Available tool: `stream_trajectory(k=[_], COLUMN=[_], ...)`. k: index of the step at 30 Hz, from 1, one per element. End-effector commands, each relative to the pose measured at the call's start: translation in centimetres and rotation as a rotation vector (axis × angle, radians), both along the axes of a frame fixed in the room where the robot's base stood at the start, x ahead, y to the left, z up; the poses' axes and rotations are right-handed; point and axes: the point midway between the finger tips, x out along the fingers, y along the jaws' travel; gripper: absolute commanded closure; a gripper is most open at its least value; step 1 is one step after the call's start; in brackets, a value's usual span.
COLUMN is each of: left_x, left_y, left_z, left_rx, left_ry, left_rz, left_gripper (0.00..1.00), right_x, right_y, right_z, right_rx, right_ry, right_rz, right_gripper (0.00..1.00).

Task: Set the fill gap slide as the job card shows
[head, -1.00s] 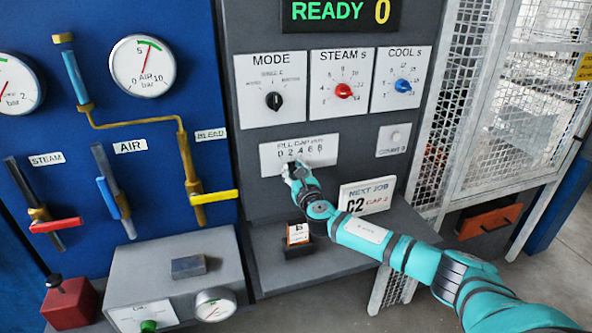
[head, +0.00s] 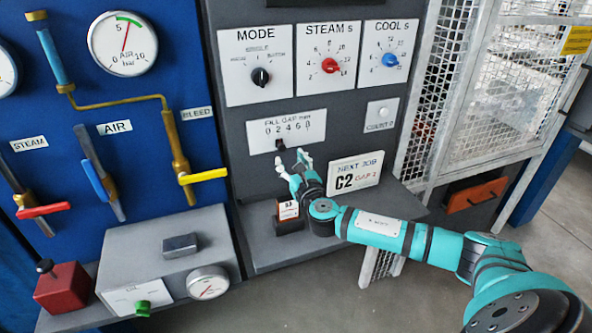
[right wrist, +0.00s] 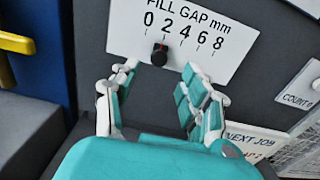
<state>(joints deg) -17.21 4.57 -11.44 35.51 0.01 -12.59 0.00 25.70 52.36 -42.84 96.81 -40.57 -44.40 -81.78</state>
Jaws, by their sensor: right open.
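The fill gap slide is a white plate (head: 300,128) marked 0 2 4 6 8, with a small black knob (head: 280,144) at its lower edge. The knob sits below about the 2 mark, and it also shows in the right wrist view (right wrist: 159,55). My right gripper (head: 290,161) is open and empty, just below and in front of the knob, apart from it. In the right wrist view its fingers (right wrist: 155,95) are spread wide. The job card (head: 355,174) reads NEXT JOB, C2 and, in small red print, what looks like GAP 2. My left gripper is not in view.
Mode (head: 261,77), steam (head: 330,66) and cool (head: 389,59) dials are above the slide. A small block with an orange and white label (head: 289,214) stands on the ledge below. A yellow bleed lever (head: 203,176) is to the left, a mesh cage (head: 487,95) to the right.

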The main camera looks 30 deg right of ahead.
Motion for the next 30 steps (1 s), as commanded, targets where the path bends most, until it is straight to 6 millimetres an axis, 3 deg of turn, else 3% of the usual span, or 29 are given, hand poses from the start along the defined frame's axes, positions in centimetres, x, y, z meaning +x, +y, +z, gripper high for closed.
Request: stream_trajectory(k=[3,9,26,30], left_x=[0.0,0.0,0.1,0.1], left_y=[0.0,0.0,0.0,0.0], left_z=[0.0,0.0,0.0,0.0], left_rx=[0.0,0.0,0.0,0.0], left_ry=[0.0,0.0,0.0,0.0], left_rz=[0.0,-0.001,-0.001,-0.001], left_gripper=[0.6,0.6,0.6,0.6], right_x=[-2.2,-4.0,-4.2,-5.1], right_y=[0.5,0.9,1.0,2.5], right_z=[-0.1,0.0,0.0,-1.6], right_rx=[-0.001,0.0,0.002,0.141], right_ry=[0.002,-0.001,0.0,0.011], right_rz=[0.001,0.0,0.0,-0.013], right_gripper=[0.54,0.54,0.54,0.54])
